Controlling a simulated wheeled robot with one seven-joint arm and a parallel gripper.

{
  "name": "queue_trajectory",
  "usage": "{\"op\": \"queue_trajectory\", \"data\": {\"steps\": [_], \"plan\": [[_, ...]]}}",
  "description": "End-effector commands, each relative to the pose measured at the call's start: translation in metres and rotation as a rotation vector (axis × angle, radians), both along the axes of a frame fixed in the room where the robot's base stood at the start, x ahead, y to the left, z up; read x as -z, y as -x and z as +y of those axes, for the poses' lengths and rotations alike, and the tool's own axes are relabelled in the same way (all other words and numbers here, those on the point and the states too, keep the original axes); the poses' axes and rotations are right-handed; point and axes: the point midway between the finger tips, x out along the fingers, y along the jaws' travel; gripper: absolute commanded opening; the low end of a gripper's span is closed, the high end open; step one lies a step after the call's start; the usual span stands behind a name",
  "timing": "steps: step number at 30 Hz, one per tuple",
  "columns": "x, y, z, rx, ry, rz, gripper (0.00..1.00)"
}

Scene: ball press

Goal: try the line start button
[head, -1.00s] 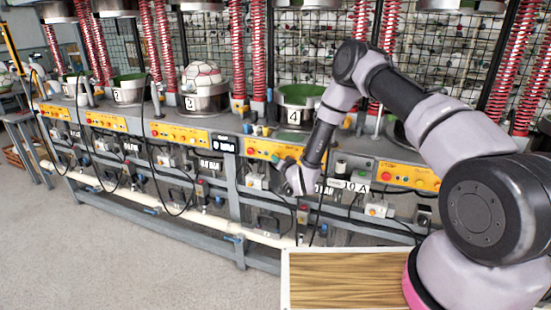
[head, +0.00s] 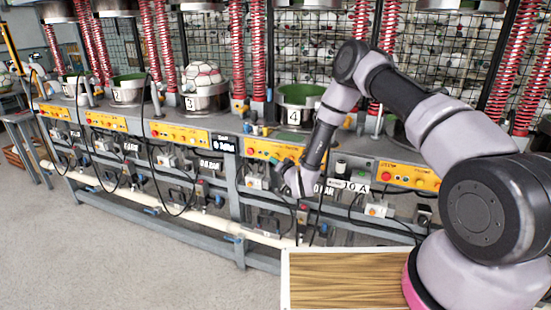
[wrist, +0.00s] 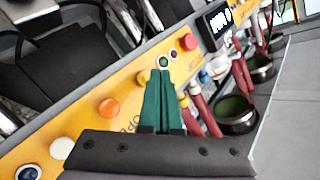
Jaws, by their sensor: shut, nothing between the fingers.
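My gripper (wrist: 163,76) is shut and empty, with its green fingers held together. In the wrist view its tips are close to a small green button (wrist: 163,62) on a yellow control panel (wrist: 84,90). I cannot tell whether the tips touch it. A dark red button (wrist: 173,54) and a red button (wrist: 189,41) are just past it. A yellow knob (wrist: 143,76) is left of the fingers, and an orange button (wrist: 108,107) is farther down the panel. No readable label marks a line start button. In the head view my gripper (head: 281,164) is at station 4's panel (head: 258,148).
The green press bowl of station 4 (head: 297,97) stands above the panel. A ball (head: 201,74) sits in the station 3 bowl. Red springs (head: 258,50) rise behind the bench. Small boxes and black cables hang below the panels. The floor (head: 120,260) in front is clear.

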Motion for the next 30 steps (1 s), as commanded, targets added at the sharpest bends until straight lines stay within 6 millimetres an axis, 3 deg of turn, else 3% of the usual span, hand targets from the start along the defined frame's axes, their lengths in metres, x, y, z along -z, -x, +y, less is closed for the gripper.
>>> {"op": "queue_trajectory", "data": {"steps": [5,19,30], "plan": [[0.000,0.003,0.001,-0.001,0.000,0.001,0.00],[0.001,0.044,0.016,0.000,0.000,0.002,0.00],[0.000,0.047,0.017,0.000,0.000,0.000,0.00]]}}
